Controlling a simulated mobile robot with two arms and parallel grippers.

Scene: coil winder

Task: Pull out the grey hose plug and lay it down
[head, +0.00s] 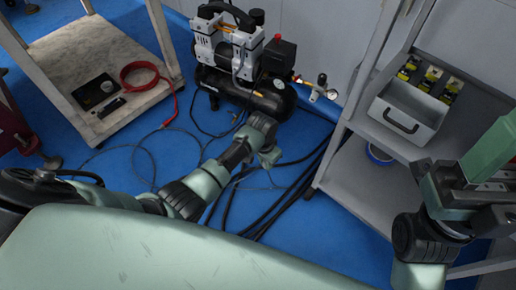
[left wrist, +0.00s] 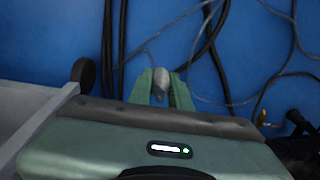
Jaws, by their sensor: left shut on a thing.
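My left gripper (head: 270,158) is in the middle of the head view, low in front of the air compressor (head: 238,60). In the left wrist view, its two green fingers (left wrist: 160,92) are shut on a small light grey rounded piece, which looks like the grey hose plug (left wrist: 159,80). A thin grey line shows just above the plug; I cannot tell whether it joins it. Blue floor and dark cables show behind the plug. In the head view the plug is too small to make out. My right arm is at the right edge; its fingertips are not visible.
A gauge and fitting (head: 321,88) stick out at the compressor's right. Black cables (head: 290,200) lie on the blue floor. A grey shelf unit (head: 365,190) with a metal bin (head: 408,112) stands right. A wooden-topped cart (head: 95,60) with a red coiled hose (head: 140,72) stands left.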

